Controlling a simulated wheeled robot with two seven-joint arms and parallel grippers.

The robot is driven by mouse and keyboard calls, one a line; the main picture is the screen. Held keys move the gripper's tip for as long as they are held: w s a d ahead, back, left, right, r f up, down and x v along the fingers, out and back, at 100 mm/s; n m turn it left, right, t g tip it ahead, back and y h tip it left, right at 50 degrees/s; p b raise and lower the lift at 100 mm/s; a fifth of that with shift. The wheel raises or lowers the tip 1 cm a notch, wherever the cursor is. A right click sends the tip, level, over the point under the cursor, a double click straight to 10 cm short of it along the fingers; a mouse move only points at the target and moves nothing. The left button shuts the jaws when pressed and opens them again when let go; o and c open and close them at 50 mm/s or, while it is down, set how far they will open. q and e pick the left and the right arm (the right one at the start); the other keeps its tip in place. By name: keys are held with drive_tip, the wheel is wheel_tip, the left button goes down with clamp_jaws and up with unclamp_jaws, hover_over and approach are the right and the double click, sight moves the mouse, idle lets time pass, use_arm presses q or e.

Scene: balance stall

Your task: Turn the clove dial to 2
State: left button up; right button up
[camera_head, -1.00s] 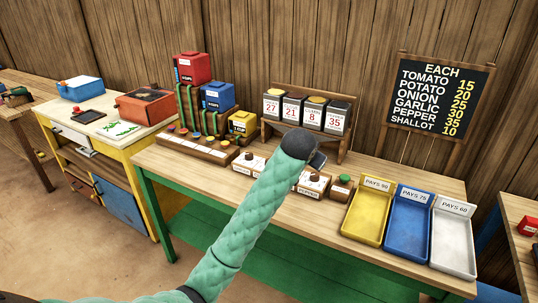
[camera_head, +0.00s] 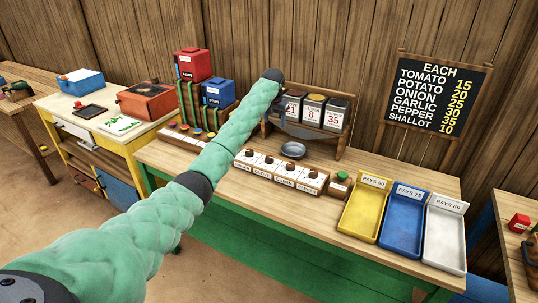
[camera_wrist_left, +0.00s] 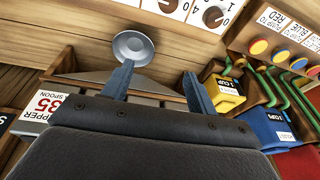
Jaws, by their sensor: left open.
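The clove dial (camera_head: 268,160) is a brown knob on a white-faced block, second from the left in a row of dials on the green-legged table. Its pointer setting is too small to read in the head view. My left gripper (camera_head: 288,124) hangs beyond the dial row, in front of the spice jars and mostly hidden by my arm. In the left wrist view, the open left gripper (camera_wrist_left: 157,88) has two blue-grey fingers apart with nothing between them. Two dials show at that view's top edge; the left one (camera_wrist_left: 167,5) seems to be clove. My right gripper is out of view.
A small grey metal dish (camera_head: 293,150) sits just behind the dials, near my fingers. Jars stand on a wooden rack (camera_head: 340,148) behind. Yellow, blue and white trays (camera_head: 402,243) occupy the table's right.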

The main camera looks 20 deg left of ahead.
sight(269, 157)
use_arm(q)
drive_tip(key=f, duration=0.2)
drive_tip(key=s+a+f+g, duration=0.1)
drive_tip(key=f, duration=0.2)
drive_tip(key=a+f+n+g+h, duration=0.1)
drive_tip(key=f, duration=0.2)
drive_tip(key=shift+s+a+f, duration=0.1)
drive_tip(key=shift+s+a, duration=0.1)
drive_tip(key=shift+s, duration=0.15)
drive_tip(key=shift+s+d+f+g+h, duration=0.15)
drive_tip(key=shift+s+f+g+h, duration=0.15)
drive_tip(key=shift+s+f+g, duration=0.15)
drive_tip(key=shift+n, duration=0.3)
drive_tip(key=shift+d+f+p, duration=0.2)
drive_tip(key=shift+f+p, duration=0.6)
drive_tip(key=shift+f, duration=1.2)
drive_tip(key=shift+d+f+p, duration=0.15)
drive_tip(key=shift+f+p, duration=0.65)
drive_tip(key=shift+f, duration=1.15)
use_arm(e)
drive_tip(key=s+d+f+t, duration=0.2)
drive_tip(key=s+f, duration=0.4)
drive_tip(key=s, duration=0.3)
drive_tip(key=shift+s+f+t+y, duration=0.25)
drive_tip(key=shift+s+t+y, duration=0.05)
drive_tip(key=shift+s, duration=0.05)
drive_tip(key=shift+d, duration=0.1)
use_arm(q)
drive_tip(key=c, duration=1)
